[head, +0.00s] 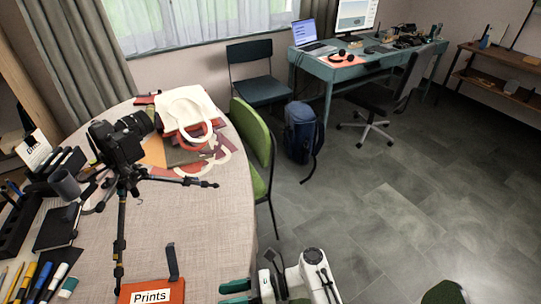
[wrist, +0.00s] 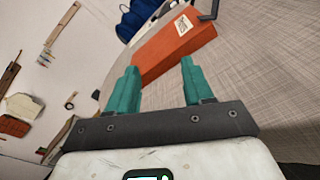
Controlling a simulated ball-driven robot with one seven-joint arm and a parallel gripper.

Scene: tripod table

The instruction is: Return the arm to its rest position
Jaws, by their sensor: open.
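My gripper (wrist: 157,88) shows in the wrist view with its two teal fingers apart and nothing between them. An orange box labelled Prints (head: 150,292) lies at the front of the table, left of my gripper. The same orange box (wrist: 170,48) appears beyond the fingertips in the wrist view; I cannot tell the exact gap.
The round table (head: 200,230) holds a camera on a tripod (head: 122,150), a tote bag (head: 185,108), pens and a mug. A green chair (head: 255,140) stands against its right side. A blue backpack (head: 301,132) is on the floor. Floor to the right is largely clear.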

